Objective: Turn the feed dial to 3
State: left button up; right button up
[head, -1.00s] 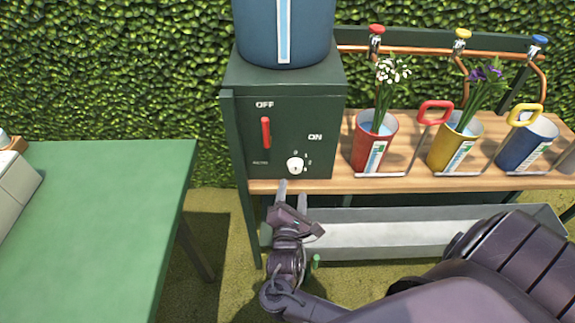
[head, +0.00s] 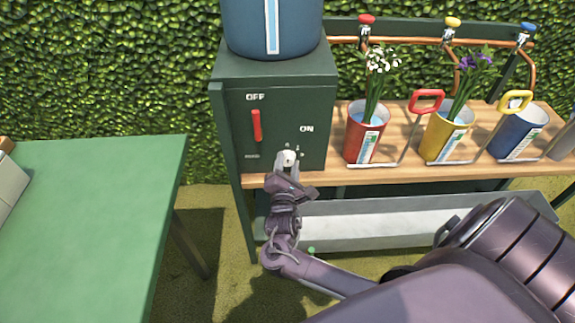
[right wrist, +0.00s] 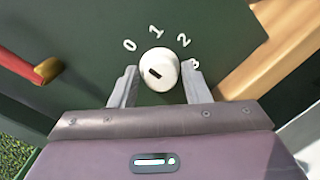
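The feed dial (head: 290,158) is a small white round knob low on the front of the dark green box (head: 312,88). In the right wrist view the dial (right wrist: 160,66) has a short dark mark left of and below its middle. The numbers 0, 1 and 2 curve around its upper side, and a 3 (right wrist: 196,63) is partly hidden by the right-hand finger. My right gripper (right wrist: 159,84) is open, with one finger on each side of the dial. A gap shows at the left finger; contact at the right finger is unclear. My left gripper is out of view.
A red lever (head: 256,125) stands left of the dial, between OFF and ON labels. A wooden bench (head: 400,150) on the right holds red, yellow and blue pots. A green table (head: 90,220) stands at the left.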

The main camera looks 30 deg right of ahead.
jog(key=c, duration=0.6)
jog(key=shift+c, duration=0.2)
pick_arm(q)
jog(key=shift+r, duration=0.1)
pick_arm(e)
jog(key=m+p, duration=0.4)
jog(key=m, duration=0.2)
jog(key=shift+r+y, duration=0.1)
jog(key=shift+y, duration=0.2)
jog(key=m+p, duration=0.1)
jog(key=m, duration=0.3)
jog(key=shift+s+d+y+p, duration=0.1)
jog(key=shift+y+p, duration=0.2)
jog(key=shift+p, duration=0.1)
jog(key=m+p, duration=0.1)
jog(key=m, duration=0.4)
jog(key=shift+y, duration=0.3)
jog(key=m, duration=0.5)
jog(key=shift+f+y, duration=0.25)
jog(key=shift+y, duration=0.15)
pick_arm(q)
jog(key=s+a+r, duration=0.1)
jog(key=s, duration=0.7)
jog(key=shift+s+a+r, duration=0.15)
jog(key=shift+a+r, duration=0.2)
pick_arm(e)
jog(key=m+t, duration=0.1)
jog(key=m, duration=0.3)
jog(key=shift+m+y, duration=0.3)
